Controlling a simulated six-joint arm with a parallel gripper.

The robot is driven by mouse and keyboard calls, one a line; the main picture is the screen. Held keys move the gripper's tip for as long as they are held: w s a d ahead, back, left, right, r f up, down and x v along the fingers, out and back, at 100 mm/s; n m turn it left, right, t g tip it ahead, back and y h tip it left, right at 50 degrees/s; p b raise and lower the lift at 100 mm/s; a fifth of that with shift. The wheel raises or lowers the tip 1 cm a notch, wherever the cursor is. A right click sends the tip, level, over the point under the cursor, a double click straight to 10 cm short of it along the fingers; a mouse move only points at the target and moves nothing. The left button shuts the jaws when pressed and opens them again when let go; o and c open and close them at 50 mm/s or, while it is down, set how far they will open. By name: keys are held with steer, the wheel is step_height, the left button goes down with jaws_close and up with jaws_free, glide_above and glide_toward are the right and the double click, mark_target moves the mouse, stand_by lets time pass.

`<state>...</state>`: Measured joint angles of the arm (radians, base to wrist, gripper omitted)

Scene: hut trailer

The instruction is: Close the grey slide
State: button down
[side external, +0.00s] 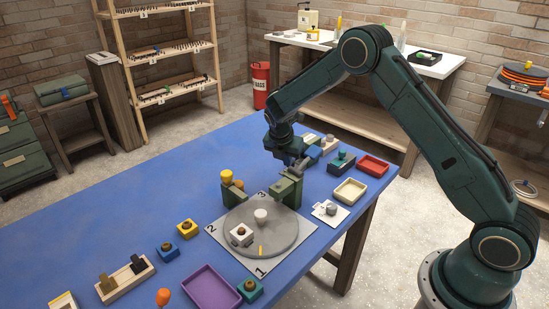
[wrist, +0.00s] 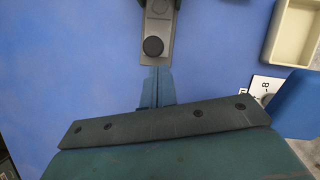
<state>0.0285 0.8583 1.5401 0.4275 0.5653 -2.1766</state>
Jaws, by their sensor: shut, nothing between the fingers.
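The grey slide (wrist: 158,40) is a narrow grey plate with a round black knob (wrist: 153,46), at the top middle of the wrist view. Its far end runs into a dark part cut off by the picture edge. My gripper (wrist: 157,72) is shut and empty, its fingertips pointing at the slide's near end, just short of the knob. Whether they touch the slide I cannot tell. In the side view my gripper (side external: 297,167) hangs low over the blue table, close behind a green block (side external: 287,190). There I cannot make out the slide clearly.
A cream tray (side external: 350,191) and a white plate with a grey knob (side external: 331,209) lie right of the green block. A grey turntable (side external: 262,238) lies in front of it. A red tray (side external: 373,166) is farther right. The table's left part (side external: 110,225) is clear.

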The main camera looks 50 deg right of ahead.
mark_target(297, 162)
steer(key=w+v, duration=0.1)
steer(key=v, duration=0.6)
steer(key=shift+s+a+r, duration=0.35)
steer(key=shift+f, duration=0.1)
steer(key=shift+x, duration=4.9)
steer(key=shift+d, duration=2)
